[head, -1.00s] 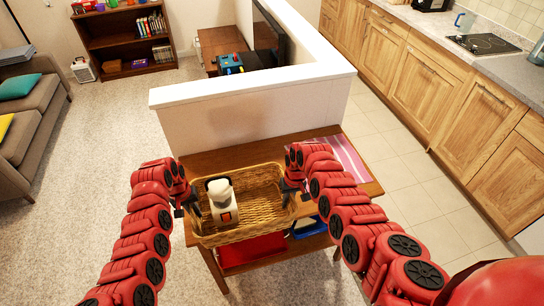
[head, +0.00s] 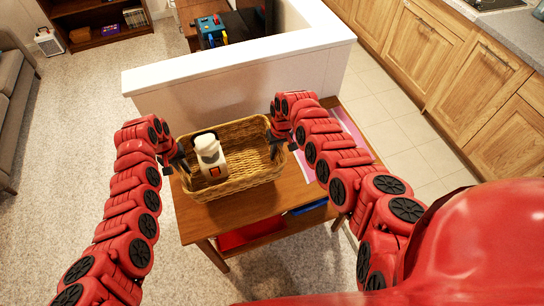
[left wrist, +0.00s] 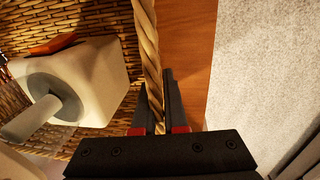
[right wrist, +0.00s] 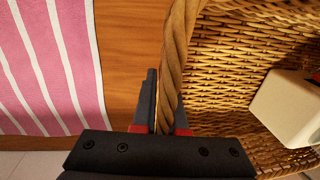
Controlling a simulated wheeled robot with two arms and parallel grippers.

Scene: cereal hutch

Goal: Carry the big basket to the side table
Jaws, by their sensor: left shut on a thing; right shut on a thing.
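The big wicker basket (head: 243,178) is over the middle of the wooden side table (head: 238,208), level or nearly so. I cannot tell whether its bottom touches the top. A white container with a grey cap and orange label (head: 210,155) is inside it. My left gripper (head: 180,162) is shut on the basket's left rim; the left wrist view shows the braided rim (left wrist: 147,45) between the fingers. My right gripper (head: 282,142) is shut on the right rim, with the braided rim (right wrist: 178,60) between its fingers in the right wrist view.
A pink striped cloth (head: 350,135) lies on the table's right side. Red (head: 250,232) and blue (head: 308,207) things are on its lower shelf. A white half wall (head: 240,85) stands behind the table. Bare tabletop shows in front of the basket.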

